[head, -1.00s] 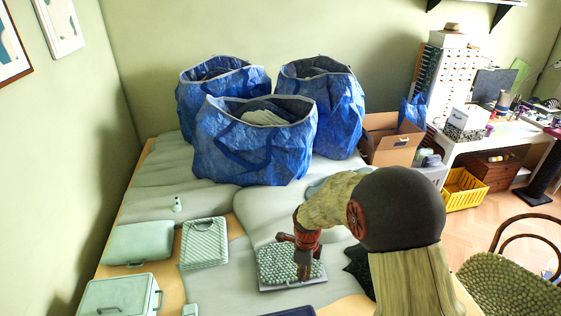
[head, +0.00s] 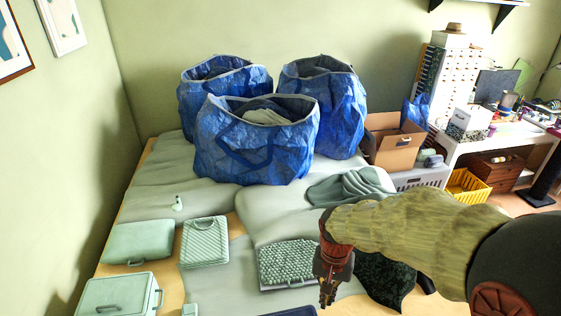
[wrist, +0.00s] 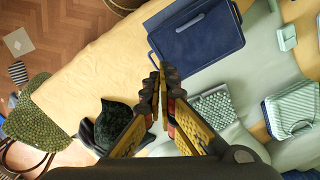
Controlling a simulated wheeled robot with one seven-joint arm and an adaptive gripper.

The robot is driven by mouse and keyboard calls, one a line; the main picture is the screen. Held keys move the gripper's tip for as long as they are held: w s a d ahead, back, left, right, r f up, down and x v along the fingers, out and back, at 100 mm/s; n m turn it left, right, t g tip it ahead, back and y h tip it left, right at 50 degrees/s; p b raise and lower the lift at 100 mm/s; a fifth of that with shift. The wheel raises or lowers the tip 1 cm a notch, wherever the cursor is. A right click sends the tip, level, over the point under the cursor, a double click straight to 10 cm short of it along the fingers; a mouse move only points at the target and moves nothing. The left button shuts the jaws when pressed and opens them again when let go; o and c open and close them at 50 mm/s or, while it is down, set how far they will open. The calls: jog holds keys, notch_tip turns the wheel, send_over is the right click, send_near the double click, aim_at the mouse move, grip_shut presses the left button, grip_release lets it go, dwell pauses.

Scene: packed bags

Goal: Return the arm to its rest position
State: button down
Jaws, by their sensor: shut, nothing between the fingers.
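My gripper (head: 328,290) is shut and empty in the head view, pointing down at the right of the textured pale green item on the bed-like surface. In the wrist view my gripper (wrist: 160,85) has its fingertips close together, with nothing between them. My arm reaches in from the right edge of the head view. The fingers are above the covered surface and do not visibly touch anything.
Three blue bags (head: 255,145) stand at the back. A textured green item (head: 287,264), a dark patterned cloth (head: 385,280) and green cases (head: 205,242) lie nearby. A cardboard box (head: 395,150) stands right.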

jog(key=s+d+r+n+t+b, duration=0.1)
jog(key=s+d+r+t+b, duration=0.2)
jog(key=s+r, duration=0.3)
jog(key=s+d+r+n+t+b, duration=0.2)
jog(key=s+d+r+t+b, duration=0.1)
jog(key=s+r, duration=0.3)
jog(key=shift+s+d, duration=0.3)
jog(key=shift+s, duration=0.2)
jog(key=shift+a, duration=0.1)
dwell(0.6)
